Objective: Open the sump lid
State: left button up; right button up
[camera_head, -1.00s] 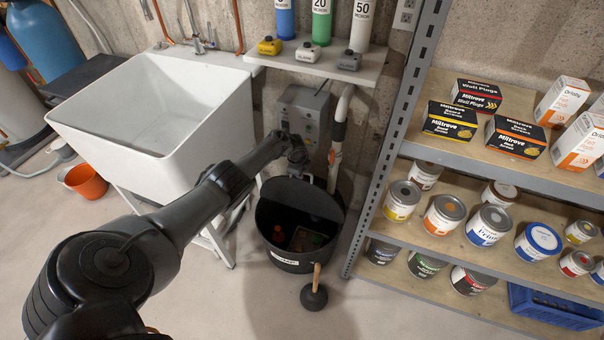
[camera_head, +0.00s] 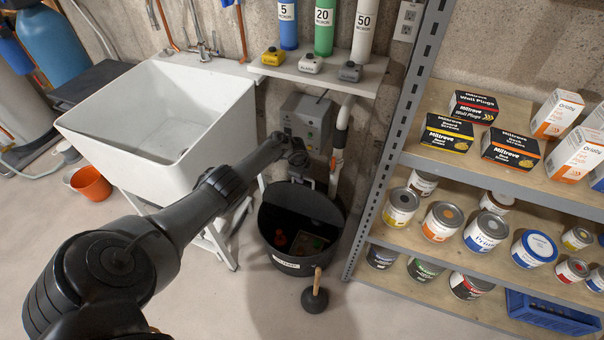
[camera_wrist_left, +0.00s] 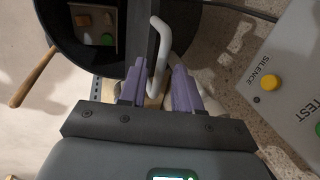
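The black round sump basin (camera_head: 288,264) stands on the floor below the small wall shelf. Its front half is uncovered, with small orange and green items inside. A dark lid panel (camera_head: 302,202) stands raised at the back; in the left wrist view the lid (camera_wrist_left: 136,40) looks nearly edge-on, beside a bent white bar (camera_wrist_left: 164,38) that looks like its handle. My left gripper (camera_head: 301,168) is behind the lid, under the control box. Its purple fingers (camera_wrist_left: 159,92) are apart on either side of the bar's lower end; contact cannot be told. My right gripper is out of view.
A grey control box (camera_head: 308,121) and a white pipe (camera_head: 341,128) are close behind my gripper. A plunger (camera_head: 315,298) stands at the basin's front. A white sink (camera_head: 165,120) is to the left, metal shelving (camera_head: 385,150) to the right.

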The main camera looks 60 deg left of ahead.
pick_arm(q)
jog(key=p+v, duration=0.5)
jog(key=v, duration=0.2)
jog(key=shift+r, duration=0.4)
jog(key=shift+s+f, duration=0.1)
